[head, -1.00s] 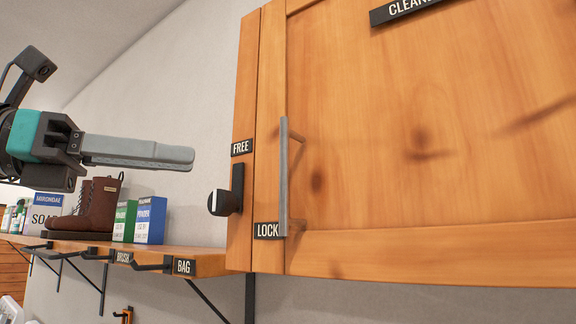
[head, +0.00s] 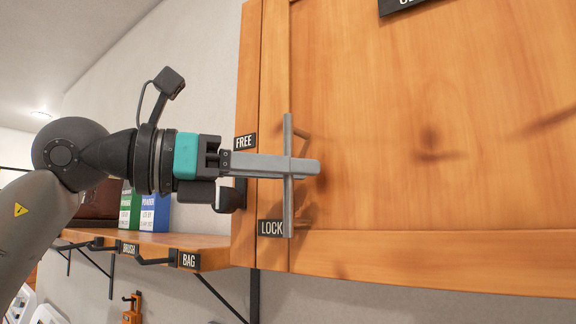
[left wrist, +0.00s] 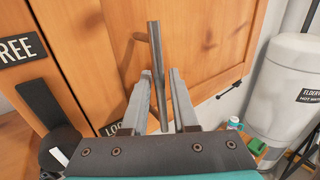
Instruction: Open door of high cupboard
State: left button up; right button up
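The high cupboard's wooden door (head: 400,130) is shut. Its upright grey bar handle (head: 288,215) is near the door's left edge and also shows in the left wrist view (left wrist: 158,65). My left gripper (head: 305,167) reaches in from the left at the handle's mid height. In the left wrist view its fingers (left wrist: 160,100) stand apart, one on each side of the bar, with the bar nearer the right finger. A black latch knob (left wrist: 60,148) is left of the handle, by the FREE (head: 245,142) and LOCK (head: 271,228) labels, partly hidden in the head view. My right gripper is out of view.
A wooden shelf (head: 215,256) with hooks is below left, carrying a green box (head: 130,208) and a blue box (head: 155,212). In the left wrist view a white tank (left wrist: 290,90) stands at the right. Free wall lies under the cupboard.

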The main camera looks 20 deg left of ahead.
pick_arm(q)
jog(key=shift+c, duration=0.4)
grip_shut()
dwell(0.9)
